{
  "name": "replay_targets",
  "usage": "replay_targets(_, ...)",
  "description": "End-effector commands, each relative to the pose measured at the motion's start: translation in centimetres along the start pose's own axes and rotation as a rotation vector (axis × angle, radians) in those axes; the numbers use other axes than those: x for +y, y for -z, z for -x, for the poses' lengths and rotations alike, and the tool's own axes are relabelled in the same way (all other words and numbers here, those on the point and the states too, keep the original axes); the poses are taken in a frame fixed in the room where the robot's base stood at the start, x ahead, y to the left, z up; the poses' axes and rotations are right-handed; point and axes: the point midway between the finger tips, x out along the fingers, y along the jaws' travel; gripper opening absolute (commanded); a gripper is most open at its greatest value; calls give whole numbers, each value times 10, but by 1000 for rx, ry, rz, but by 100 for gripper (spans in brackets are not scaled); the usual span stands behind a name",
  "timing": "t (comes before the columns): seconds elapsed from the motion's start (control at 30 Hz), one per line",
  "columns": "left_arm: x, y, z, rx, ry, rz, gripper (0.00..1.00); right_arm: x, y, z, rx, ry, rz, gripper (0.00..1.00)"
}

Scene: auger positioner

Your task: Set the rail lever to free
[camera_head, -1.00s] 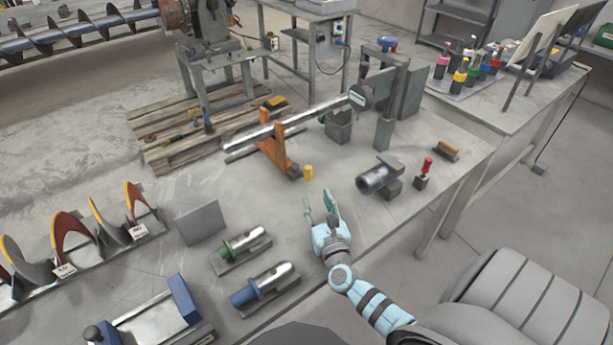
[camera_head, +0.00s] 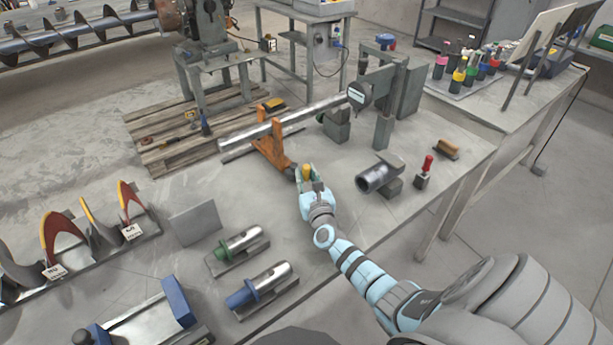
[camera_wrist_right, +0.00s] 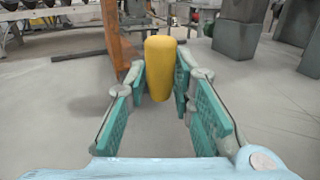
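The rail lever's yellow handle (camera_head: 306,170) stands upright beside the foot of the orange stand on the bench. I take this yellow handle to be the rail lever. My right gripper (camera_head: 307,180) is at the handle, with its fingers on either side of it. In the right wrist view the yellow handle (camera_wrist_right: 160,68) stands between the green-padded fingers of the gripper (camera_wrist_right: 160,85). The fingers look open, close to the handle; firm contact does not show. My left gripper is not in view.
The orange stand (camera_head: 271,150) carries a long metal bar (camera_head: 285,122) just behind the handle. Green and blue-collared shafts (camera_head: 240,243) lie in front. The bench between is clear.

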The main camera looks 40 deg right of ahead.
Motion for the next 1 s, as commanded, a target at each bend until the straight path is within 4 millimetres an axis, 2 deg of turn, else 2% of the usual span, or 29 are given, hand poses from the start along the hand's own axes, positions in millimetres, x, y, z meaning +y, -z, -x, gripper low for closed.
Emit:
replay_targets(0.03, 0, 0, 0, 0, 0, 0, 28, 0, 0, 0, 0, 0, 0, 9)
replay_targets(0.1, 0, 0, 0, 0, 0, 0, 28, 0, 0, 0, 0, 0, 0, 0)
replay_targets(0.37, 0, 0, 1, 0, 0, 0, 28, 1, 0, 0, 0, 6, -1, 0)
replay_targets(0.5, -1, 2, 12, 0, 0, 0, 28, 10, -3, 2, 0, 132, -7, 0)
replay_targets(0.63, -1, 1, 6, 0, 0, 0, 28, 16, 0, 4, -1, 252, -3, 0)
replay_targets(0.9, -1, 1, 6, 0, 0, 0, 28, 16, 0, 4, 1, 265, 2, 0)
replay_targets(0.93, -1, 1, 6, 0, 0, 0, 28, 16, 0, 4, 1, 265, 2, 21)
replay_targets(1.0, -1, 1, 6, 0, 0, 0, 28, 16, 0, 4, 0, 265, 1, 32)
